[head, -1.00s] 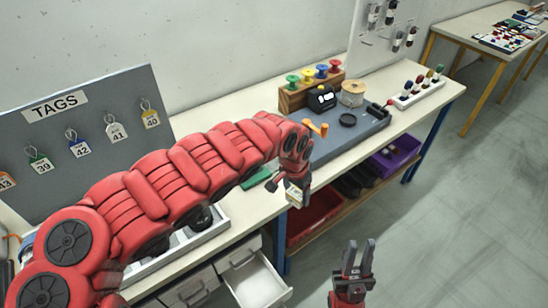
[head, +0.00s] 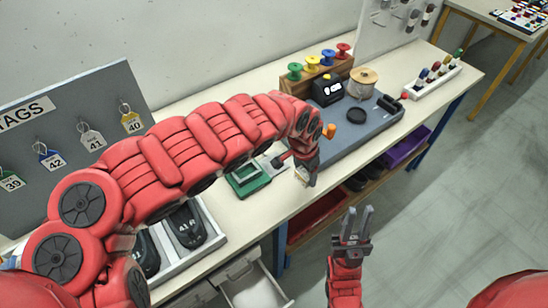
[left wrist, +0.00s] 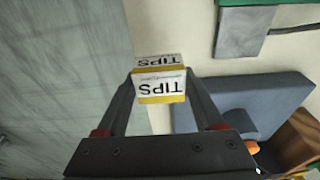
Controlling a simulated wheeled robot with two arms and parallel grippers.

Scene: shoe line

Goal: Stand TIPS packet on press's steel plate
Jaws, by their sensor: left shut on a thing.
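My left gripper (head: 303,172) is shut on the TIPS packet (left wrist: 160,86), a small white and yellow box, held near the bench's front edge. The packet (head: 301,176) is small in the head view; its lettering is upside down in the left wrist view. The green press (head: 247,180) stands on the bench left of my left gripper, partly behind my arm. Its grey steel plate (left wrist: 243,33) shows at the top right of the left wrist view, apart from the packet. My right gripper (head: 358,222) is open and empty, in front of the bench.
A blue-grey mat (head: 335,142) with a black device (head: 327,91) and a twine spool (head: 363,83) lies right of the press. A tray of black shoe parts (head: 187,228) is at the left. An open drawer (head: 258,289) juts out below the bench.

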